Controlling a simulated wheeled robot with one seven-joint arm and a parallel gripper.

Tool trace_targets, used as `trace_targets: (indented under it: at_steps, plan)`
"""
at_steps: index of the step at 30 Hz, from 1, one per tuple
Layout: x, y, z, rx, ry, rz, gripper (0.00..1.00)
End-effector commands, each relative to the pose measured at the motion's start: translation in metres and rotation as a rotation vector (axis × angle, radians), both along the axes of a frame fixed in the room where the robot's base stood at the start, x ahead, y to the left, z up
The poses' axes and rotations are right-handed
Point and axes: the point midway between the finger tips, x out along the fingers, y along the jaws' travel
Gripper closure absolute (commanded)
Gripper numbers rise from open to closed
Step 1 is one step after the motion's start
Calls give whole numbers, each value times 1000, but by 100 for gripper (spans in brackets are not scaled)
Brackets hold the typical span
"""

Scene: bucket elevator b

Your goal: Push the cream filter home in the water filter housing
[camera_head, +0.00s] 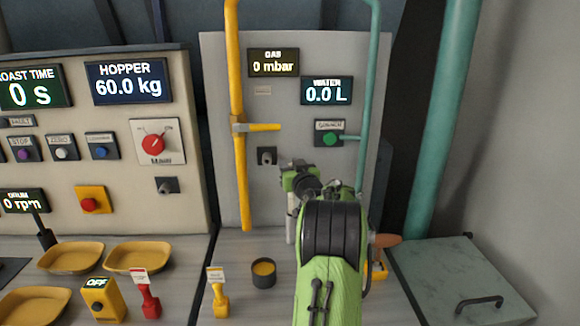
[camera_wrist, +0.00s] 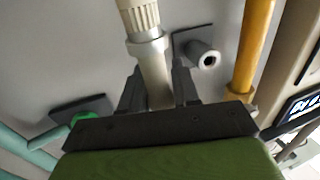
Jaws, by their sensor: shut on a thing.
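My gripper shows in the wrist view (camera_wrist: 158,90), its two dark fingers on either side of a pale grey stem. The stem runs up the picture to a collar and a ribbed cream part, which I take for the cream filter (camera_wrist: 142,16); its far end is cut off. In the head view my gripper (camera_head: 292,196) is in front of the grey panel, with a pale upright piece below it, partly hidden by my arm. I cannot identify the water filter housing for certain. A round grey socket on a dark plate (camera_wrist: 205,57) is beside the stem, apart from it.
A yellow pipe (camera_head: 239,190) is left of my gripper and a teal pipe (camera_head: 368,90) to the right. The WATER display (camera_head: 326,91) reads 0.0 L. A dark cup (camera_head: 263,272) and a yellow tagged handle (camera_head: 220,300) stand on the counter left of my arm.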

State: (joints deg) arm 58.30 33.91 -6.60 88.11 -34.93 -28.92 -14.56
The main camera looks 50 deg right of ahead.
Motion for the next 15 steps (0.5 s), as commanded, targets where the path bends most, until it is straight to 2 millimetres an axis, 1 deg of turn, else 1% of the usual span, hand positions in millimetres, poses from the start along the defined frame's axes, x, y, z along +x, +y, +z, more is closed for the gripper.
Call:
trace_targets:
  at_steps: [15]
  plan:
    - [0, 0, -13, -1, -1, 0, 100]
